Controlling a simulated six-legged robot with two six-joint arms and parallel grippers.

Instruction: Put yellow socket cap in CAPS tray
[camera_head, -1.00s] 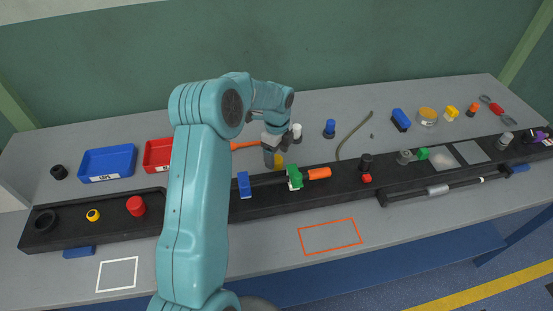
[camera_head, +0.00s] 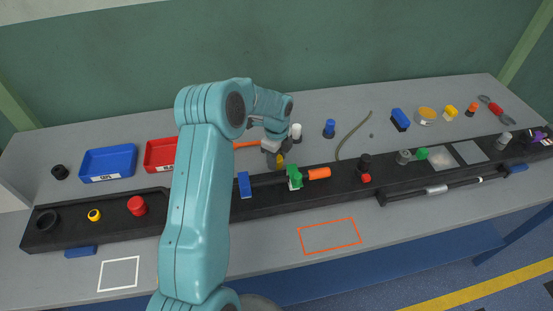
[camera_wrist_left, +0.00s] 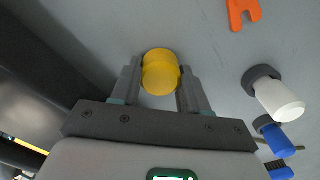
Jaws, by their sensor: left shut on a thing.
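The yellow socket cap (camera_wrist_left: 160,72) is a short yellow cylinder between the two fingers of my left gripper (camera_wrist_left: 160,88), which is shut on it. In the head view the cap (camera_head: 280,161) shows partly behind my left gripper (camera_head: 275,158), just behind the black rail; I cannot tell whether it is clear of the table. The blue tray (camera_head: 131,163) at the back left has a white label that seems to read CAPS. A red tray (camera_head: 151,155) beside it is partly hidden by my left arm. My right gripper is not in view.
The long black rail (camera_head: 262,202) holds several parts, including a blue block (camera_head: 244,186) and a green clip (camera_head: 294,178). A white cylinder (camera_head: 296,132), a blue one (camera_head: 329,129) and an orange tool (camera_head: 247,144) are near the gripper. A black ring (camera_head: 59,172) lies left of the blue tray.

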